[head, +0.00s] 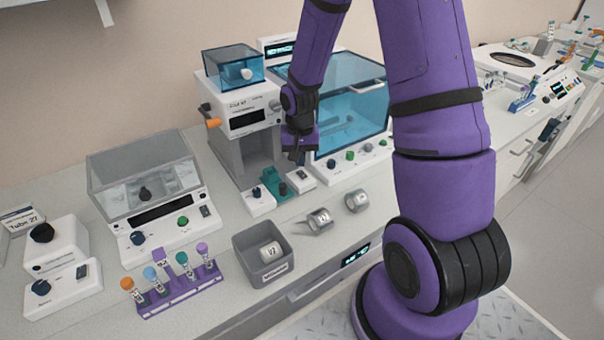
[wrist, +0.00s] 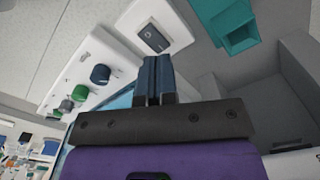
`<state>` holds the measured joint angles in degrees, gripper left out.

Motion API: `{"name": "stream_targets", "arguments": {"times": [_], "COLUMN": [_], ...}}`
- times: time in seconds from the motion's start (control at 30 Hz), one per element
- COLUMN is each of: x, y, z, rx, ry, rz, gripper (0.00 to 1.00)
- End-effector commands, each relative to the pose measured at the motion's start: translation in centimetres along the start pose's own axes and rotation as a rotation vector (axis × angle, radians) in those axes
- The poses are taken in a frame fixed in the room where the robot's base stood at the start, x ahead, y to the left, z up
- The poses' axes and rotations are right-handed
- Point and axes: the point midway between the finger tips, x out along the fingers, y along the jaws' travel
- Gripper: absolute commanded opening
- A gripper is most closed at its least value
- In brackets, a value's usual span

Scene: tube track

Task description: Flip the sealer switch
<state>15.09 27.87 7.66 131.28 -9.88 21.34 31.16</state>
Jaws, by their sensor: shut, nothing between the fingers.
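A rocker switch (head: 301,175) sits on a small white box at the foot of the tall white-and-grey machine (head: 247,122), to the right of a teal tube holder (head: 276,184). I cannot read a sealer label on it. In the wrist view the dark switch (wrist: 154,37) is on its white panel, just beyond my fingertips, with a visible gap in the picture. My gripper (head: 296,156) is shut and empty, above and slightly left of the switch; it also shows in the wrist view (wrist: 157,62). I cannot tell which way the rocker is tilted.
The blue-lidded cabinet (head: 345,100) with a row of knobs stands close on the right. An orange lever (head: 213,123) sticks out on the machine's left. A grey bin (head: 262,252), loose cylinders (head: 320,219) and a purple tube rack (head: 180,290) stand in front.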

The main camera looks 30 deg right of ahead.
Motion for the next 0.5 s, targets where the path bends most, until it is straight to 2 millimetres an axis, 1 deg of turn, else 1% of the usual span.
{"name": "stream_targets", "arguments": {"times": [0.5], "x": [-3.6], "y": [0.0], "z": [0.0], "rx": [0.000], "ry": [0.001], "rz": [0.000], "gripper": [0.00]}}
